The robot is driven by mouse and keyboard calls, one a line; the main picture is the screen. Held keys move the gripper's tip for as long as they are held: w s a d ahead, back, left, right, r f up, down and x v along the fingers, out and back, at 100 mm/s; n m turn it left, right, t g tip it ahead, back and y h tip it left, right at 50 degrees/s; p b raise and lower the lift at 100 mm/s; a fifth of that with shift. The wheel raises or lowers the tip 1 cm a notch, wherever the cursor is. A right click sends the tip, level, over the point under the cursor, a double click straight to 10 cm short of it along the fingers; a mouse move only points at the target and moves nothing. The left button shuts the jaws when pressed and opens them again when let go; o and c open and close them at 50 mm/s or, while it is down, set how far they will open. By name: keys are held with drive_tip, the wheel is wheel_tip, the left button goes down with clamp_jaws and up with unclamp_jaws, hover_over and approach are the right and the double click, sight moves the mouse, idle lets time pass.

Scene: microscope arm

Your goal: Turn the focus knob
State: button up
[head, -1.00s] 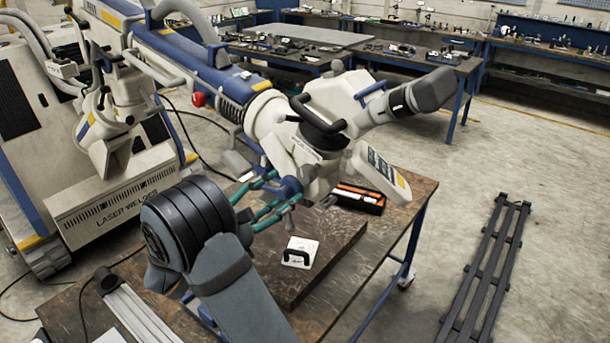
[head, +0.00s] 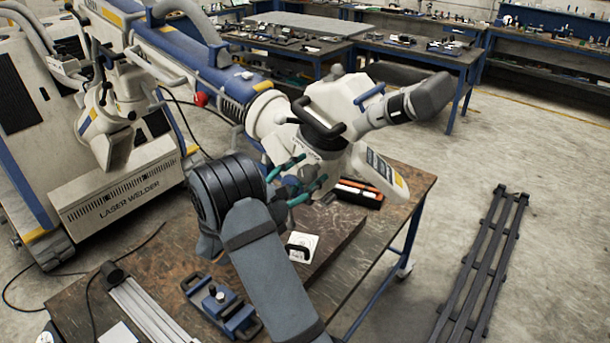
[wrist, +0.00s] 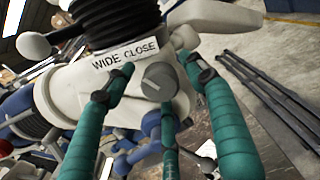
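The focus knob (wrist: 158,82) is a grey disc with a raised grip bar, on the cream housing of the microscope head (head: 335,105), beside a white "WIDE CLOSE" label (wrist: 126,54). My gripper (wrist: 156,76) has three teal fingers with dark tips. They are spread apart, one left, one right and one below the knob in the wrist view. I cannot tell whether any tip touches the knob. In the head view my gripper (head: 312,171) is beside the lower part of the microscope head, and the knob cannot be made out there.
The microscope's thick arm (head: 185,55) reaches in from the cream laser welder (head: 105,205). Below is a worn worktable (head: 415,190) with a white handled block (head: 302,246), an orange-and-black case (head: 357,192) and a blue fixture (head: 222,305). A dark rack (head: 485,265) lies on the floor.

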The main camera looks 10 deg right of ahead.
drive_tip(key=shift+c, duration=1.2)
drive_tip(key=c, duration=0.8)
drive_tip(key=shift+c, duration=0.2)
drive_tip(key=shift+n, duration=0.8)
drive_tip(key=o, duration=1.1)
